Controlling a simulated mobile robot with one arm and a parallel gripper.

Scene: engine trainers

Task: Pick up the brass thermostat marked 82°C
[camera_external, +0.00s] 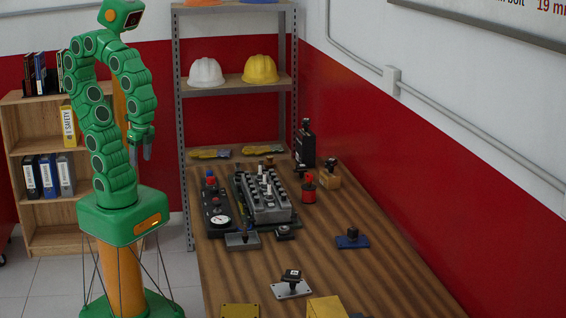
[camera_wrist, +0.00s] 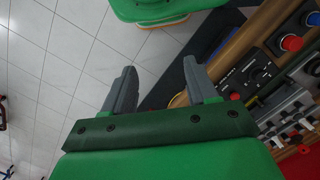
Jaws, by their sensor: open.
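No brass thermostat can be made out for certain, and no 82°C mark is readable. A small brownish piece (camera_external: 269,162) stands at the far end of the workbench, too small to identify. A black part with a pale label sits on a metal plate (camera_external: 281,291) near the front, its text unreadable. A grey tray (camera_external: 236,242) holds a small dark part. My gripper (camera_external: 141,153) hangs left of the workbench (camera_external: 371,279), away from everything on it. In the wrist view my gripper (camera_wrist: 160,78) has its fingers apart with nothing between them.
An engine block (camera_external: 268,207) and a control panel (camera_external: 216,209) fill the bench's left middle. A yellow block (camera_external: 327,307) is in front. Metal shelving (camera_external: 180,130) rises behind.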

